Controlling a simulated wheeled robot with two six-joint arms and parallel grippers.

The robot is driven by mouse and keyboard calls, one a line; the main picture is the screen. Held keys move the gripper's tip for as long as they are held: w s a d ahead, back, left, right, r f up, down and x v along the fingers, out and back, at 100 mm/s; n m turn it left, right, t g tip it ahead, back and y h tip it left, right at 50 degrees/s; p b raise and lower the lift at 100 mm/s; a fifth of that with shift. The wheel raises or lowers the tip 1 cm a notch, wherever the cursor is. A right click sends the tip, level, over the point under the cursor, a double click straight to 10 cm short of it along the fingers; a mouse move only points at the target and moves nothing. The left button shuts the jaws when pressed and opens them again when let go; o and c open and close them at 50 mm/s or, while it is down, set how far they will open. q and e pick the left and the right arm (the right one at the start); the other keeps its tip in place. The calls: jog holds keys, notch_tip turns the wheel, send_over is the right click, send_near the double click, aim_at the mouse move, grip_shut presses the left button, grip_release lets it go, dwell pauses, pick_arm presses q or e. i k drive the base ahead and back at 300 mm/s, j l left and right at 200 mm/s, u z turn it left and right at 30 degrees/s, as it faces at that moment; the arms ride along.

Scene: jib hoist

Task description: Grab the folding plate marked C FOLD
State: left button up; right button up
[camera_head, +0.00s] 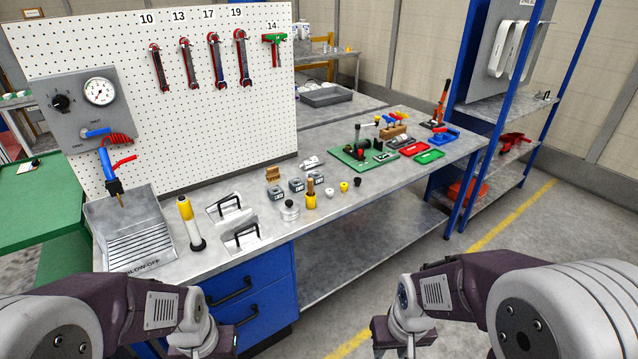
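Two light metal plates with black handles lie on the grey workbench: a rear plate (222,207) and a front plate (250,239). Each looks bent or stepped, and I cannot read a C FOLD mark on either. My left gripper (208,345) is at the bottom edge, in front of the bench and apart from the plates. My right gripper (404,340) is at the bottom, right of the blue drawers, over the floor. Both grippers are cut off by the frame, so their fingertips are hidden. I see nothing held in them.
A yellow-black-white cylinder (190,222) stands left of the plates, beside the BLOW-OFF tray (133,233). Grey blocks (295,185) and a brass-coloured piece (311,193) stand to their right. A pegboard (200,100) rises behind. Blue drawers (255,295) are below the bench.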

aim_at(233, 205)
jog(key=i+l+u, duration=0.3)
jog(key=i+u, duration=0.15)
jog(key=i+l+u, duration=1)
jog(key=l+u, duration=0.3)
jog(key=l, duration=0.3)
